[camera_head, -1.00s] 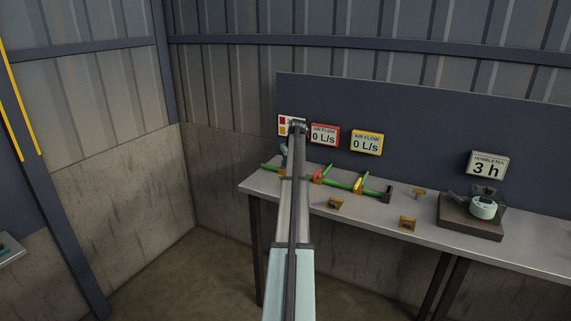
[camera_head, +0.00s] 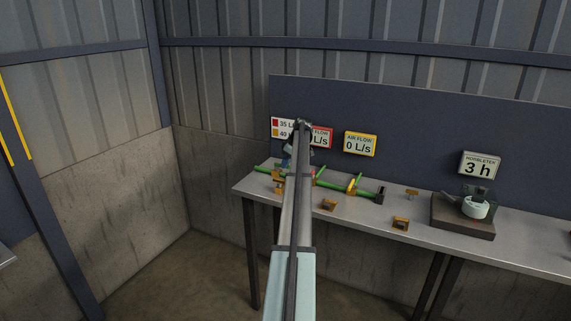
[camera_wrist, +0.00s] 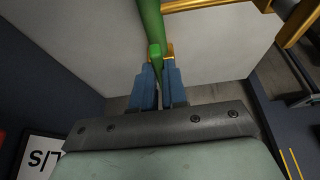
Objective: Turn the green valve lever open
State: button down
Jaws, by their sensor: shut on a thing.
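In the wrist view, a green valve lever (camera_wrist: 155,62) stands between the blue fingers of my gripper (camera_wrist: 158,80), which is shut on it. The green pipe (camera_wrist: 151,18) runs just beyond the fingertips. In the head view, the green pipe (camera_head: 328,184) lies along the bench, and my arm hides part of it. A valve with a yellow part (camera_head: 352,186) and a raised green lever shows right of my arm. The gripped lever is mostly hidden there behind my arm, as are my fingertips.
The bench (camera_head: 372,215) carries small orange brackets (camera_head: 328,204) and a dark block with a pale round device (camera_head: 475,207). A red-framed air-flow sign (camera_head: 322,138) is partly covered; the yellow-framed one (camera_head: 360,144) reads 0 L/s.

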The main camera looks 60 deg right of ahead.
dwell(0.4)
jog(key=c, duration=1.2)
grip_release()
jog(key=shift+o, duration=0.2)
jog(key=shift+r, duration=0.1)
jog(key=v, duration=1.3)
jog(key=shift+r, duration=0.3)
jog(key=shift+s+d, duration=0.1)
